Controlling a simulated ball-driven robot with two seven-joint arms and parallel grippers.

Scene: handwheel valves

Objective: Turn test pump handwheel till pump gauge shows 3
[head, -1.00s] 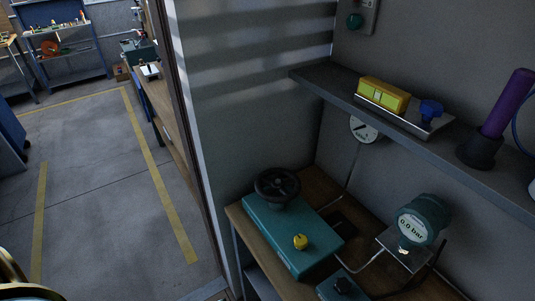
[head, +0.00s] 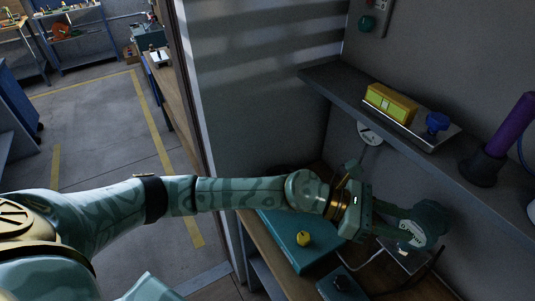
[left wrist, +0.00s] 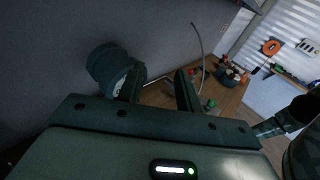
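The teal test pump (head: 285,240) sits on the wooden bench, with a yellow knob (head: 304,238) on top. Its black handwheel (head: 276,170) is mostly hidden behind my left forearm; only a dark upper edge shows. The round teal pump gauge (head: 428,222) stands right of the pump on a bracket; its display is partly covered and I cannot read it. The gauge also shows in the left wrist view (left wrist: 112,68). My left gripper (head: 390,222) is in front of the gauge, its fingers apart and empty in the left wrist view (left wrist: 158,88). My right gripper is not in view.
A white dial (head: 369,133) is on the wall below. Open floor lies left of the partition.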

